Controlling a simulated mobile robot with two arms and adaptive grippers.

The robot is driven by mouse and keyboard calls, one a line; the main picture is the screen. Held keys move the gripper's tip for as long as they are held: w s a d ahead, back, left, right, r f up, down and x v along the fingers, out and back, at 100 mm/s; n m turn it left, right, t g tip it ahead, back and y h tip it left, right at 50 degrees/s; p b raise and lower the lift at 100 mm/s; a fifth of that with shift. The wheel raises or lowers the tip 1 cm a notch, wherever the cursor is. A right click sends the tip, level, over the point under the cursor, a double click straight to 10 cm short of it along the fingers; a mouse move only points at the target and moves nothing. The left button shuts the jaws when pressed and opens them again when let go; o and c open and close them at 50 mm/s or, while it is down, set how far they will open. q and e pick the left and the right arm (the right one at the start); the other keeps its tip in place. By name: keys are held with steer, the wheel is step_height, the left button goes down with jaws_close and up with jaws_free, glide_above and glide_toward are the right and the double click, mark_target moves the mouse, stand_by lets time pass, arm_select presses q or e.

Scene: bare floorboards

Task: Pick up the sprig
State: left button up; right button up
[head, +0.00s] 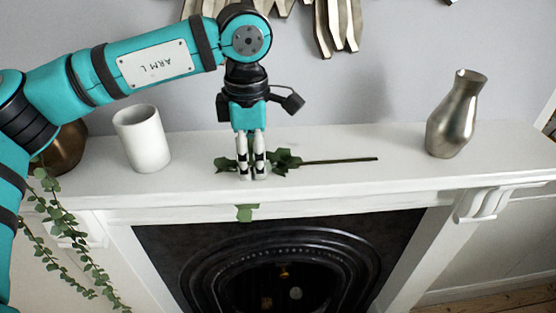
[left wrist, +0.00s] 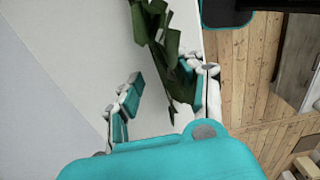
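The sprig lies on the white mantelpiece, its thin dark stem (head: 340,160) pointing right and its green leaves (head: 286,160) bunched to the left. My left gripper (head: 252,176) points down over the leafy part, hiding some of it. In the left wrist view the two fingers stand apart, with a clear gap, and the dark leaves (left wrist: 152,22) reach down between them near the right finger. I cannot tell whether a finger touches the leaves. My right gripper is not in view.
On the mantelpiece (head: 395,178) stand a white cup (head: 143,138) and a metallic vase (head: 456,115). A brown-gold pot (head: 62,148) with trailing vines (head: 62,228) is at the left. A fireplace opening (head: 275,265) lies below. A green leaf (head: 247,212) shows below the front edge.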

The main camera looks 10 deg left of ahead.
arm_select(q)
steer(key=shift+c, duration=0.9)
jaws_close()
steer(key=shift+r+b, duration=0.4)
steer(key=shift+r, duration=0.1)
step_height(320, 180, up, 2)
steer(key=shift+r+b, duration=0.1)
steer(key=shift+b, duration=0.5)
steer(key=s+a+r+b, duration=0.1)
steer(key=s+b, duration=0.2)
steer(key=s, duration=0.5)
steer(key=s+a+b, duration=0.2)
steer(key=s+b, duration=0.1)
steer(key=s, duration=0.4)
steer(key=shift+s+a+r, duration=0.25)
steer(key=shift+s+r, duration=0.1)
steer(key=shift+r, duration=0.05)
